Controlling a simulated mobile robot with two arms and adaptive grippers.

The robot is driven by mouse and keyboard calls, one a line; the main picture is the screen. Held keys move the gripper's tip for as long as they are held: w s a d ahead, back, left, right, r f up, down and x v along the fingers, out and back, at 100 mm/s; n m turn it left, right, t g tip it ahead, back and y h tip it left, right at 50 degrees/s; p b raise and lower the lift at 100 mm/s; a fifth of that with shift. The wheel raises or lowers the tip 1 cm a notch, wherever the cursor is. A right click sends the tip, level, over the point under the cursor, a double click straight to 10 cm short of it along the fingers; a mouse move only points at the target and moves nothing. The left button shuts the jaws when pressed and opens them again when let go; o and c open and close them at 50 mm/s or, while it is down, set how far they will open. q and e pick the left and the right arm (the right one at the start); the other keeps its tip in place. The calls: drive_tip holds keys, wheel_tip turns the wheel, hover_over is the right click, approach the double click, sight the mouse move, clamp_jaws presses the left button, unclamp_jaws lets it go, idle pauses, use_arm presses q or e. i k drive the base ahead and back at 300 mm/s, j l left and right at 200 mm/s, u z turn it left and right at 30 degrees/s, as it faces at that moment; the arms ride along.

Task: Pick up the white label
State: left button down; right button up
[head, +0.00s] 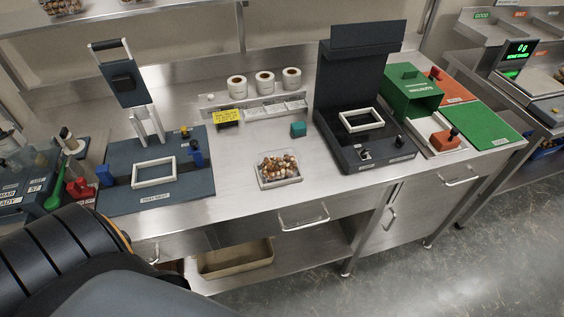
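Three white label rolls stand in a row at the back of the steel bench: a left roll (237,87), a middle roll (265,82) and a right roll (291,79). Below them is a low metal rack (262,107) with several small pale label pieces along its front; their print is too small to read. I cannot tell which one is the white label. A clear clamshell tray (279,182) filled with brown and white pieces sits near the bench's front edge. My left arm's dark links fill the lower left corner, but its gripper is out of view. My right gripper is out of view.
A blue press station with a white frame (153,172) stands left. A dark hinged station with a white frame (361,120) stands right of the tray. A yellow sign (227,117) and a teal block (298,129) lie between. Green and orange bins (415,92) stand far right.

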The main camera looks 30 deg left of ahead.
sight(302, 103)
drive_tip(key=i+j+u, duration=0.1)
drive_tip(key=u, duration=0.3)
drive_tip(key=i+u, duration=0.15)
drive_tip(key=u, duration=0.2)
drive_tip(key=i+u, duration=0.15)
drive_tip(key=u, duration=0.25)
